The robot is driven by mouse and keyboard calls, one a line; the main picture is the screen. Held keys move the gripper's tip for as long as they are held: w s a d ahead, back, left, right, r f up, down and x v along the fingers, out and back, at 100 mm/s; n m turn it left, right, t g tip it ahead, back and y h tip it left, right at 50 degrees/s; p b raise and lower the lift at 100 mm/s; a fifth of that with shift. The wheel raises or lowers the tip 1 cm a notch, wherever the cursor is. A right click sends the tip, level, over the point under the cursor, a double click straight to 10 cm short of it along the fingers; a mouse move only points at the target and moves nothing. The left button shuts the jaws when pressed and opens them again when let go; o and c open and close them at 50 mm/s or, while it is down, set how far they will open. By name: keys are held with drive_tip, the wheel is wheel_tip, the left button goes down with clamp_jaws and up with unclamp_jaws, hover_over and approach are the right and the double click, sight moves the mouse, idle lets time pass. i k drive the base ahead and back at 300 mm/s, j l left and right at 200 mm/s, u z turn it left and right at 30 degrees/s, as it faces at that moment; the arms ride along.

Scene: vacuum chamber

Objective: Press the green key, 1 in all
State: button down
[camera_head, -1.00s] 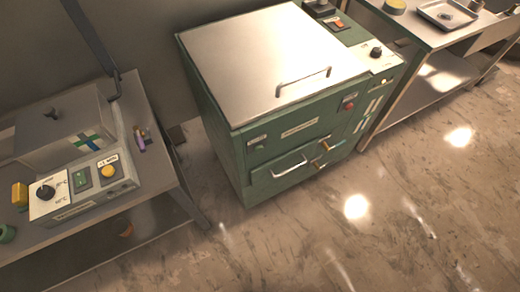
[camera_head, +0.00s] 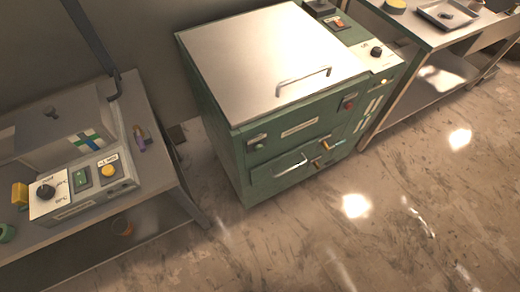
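A green rocker key (camera_head: 81,177) sits on the sloped control panel (camera_head: 120,187) of the grey device on the left table. It lies between a black knob (camera_head: 46,192) on a white plate and a round yellow button (camera_head: 109,171). I cannot tell from the picture whether the key is pressed. A green cabinet (camera_head: 240,165) with a steel lid stands in the middle. It has a small green button or lamp (camera_head: 259,146) and a red one (camera_head: 348,105) on its front. My gripper is not in view.
A dark upright bar (camera_head: 90,40) rises behind the left device. A yellow block (camera_head: 20,194) and a purple item (camera_head: 140,144) lie beside the device. A steel table (camera_head: 440,38) with a tray stands at the upper right. The floor in front is clear.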

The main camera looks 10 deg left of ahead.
sight(259, 148)
drive_tip(key=k+j, duration=0.35)
drive_tip(key=j, duration=0.3)
drive_tip(key=k+j, duration=0.2)
drive_tip(key=j+u, duration=0.05)
drive_tip(key=j, duration=0.05)
